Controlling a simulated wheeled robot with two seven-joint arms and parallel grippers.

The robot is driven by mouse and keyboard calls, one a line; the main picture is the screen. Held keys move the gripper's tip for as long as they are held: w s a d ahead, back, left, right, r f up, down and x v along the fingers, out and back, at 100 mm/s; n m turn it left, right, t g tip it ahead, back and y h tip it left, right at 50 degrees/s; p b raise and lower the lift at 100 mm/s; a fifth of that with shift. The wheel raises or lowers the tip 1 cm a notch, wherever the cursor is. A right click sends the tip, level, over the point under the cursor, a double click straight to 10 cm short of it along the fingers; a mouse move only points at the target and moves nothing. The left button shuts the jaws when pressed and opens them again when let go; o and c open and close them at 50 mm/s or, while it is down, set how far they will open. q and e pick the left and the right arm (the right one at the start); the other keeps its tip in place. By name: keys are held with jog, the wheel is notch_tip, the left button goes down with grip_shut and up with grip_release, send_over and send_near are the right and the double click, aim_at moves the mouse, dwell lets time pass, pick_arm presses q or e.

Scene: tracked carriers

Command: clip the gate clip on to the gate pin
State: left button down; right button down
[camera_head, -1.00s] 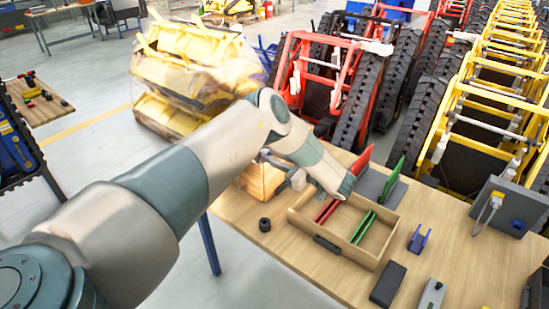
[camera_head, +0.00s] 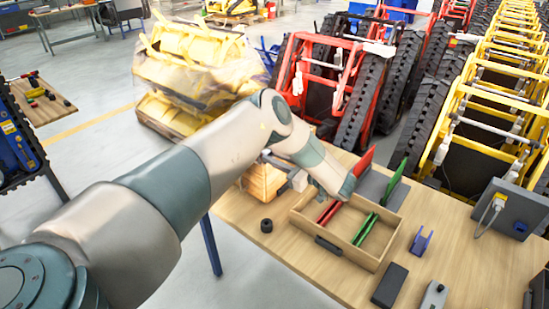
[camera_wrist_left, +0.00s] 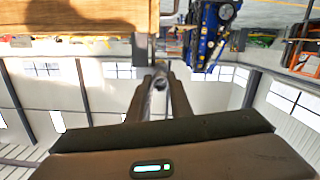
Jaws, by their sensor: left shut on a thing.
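My left arm reaches from the lower left over the wooden table (camera_head: 465,265) in the head view. Its end is beside the open wooden tray, and its fingers are mostly hidden behind the forearm there. In the left wrist view my left gripper (camera_wrist_left: 160,92) is shut on a small grey metallic piece, which I take to be the gate clip (camera_wrist_left: 159,82). Much of that piece is hidden between the dark fingers. I cannot make out the gate pin for certain in either view. My right gripper is not in view.
The open tray (camera_head: 328,245) holds red and green parts. A black ring (camera_head: 266,225), a blue bracket (camera_head: 421,240), a dark block (camera_head: 389,286) and a grey control box (camera_head: 508,208) lie around it. Tracked carriers stand behind the table.

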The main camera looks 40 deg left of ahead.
pick_arm(q)
jog(key=shift+a, duration=0.3)
dwell(0.6)
jog(key=c, duration=1.5)
grip_release()
jog(key=shift+a, duration=0.1)
jog(key=shift+s+d+r+b, duration=0.25)
jog(key=shift+d+b, duration=0.75)
jog(key=shift+d, duration=1.9)
jog(key=shift+s+d+r+b, duration=0.25)
jog(key=shift+d+b, duration=0.8)
jog(key=shift+d, duration=1.8)
jog(key=shift+s+d+r+b, duration=0.25)
jog(key=shift+d+b, duration=0.75)
jog(key=shift+d, duration=1.9)
jog(key=shift+w, duration=0.1)
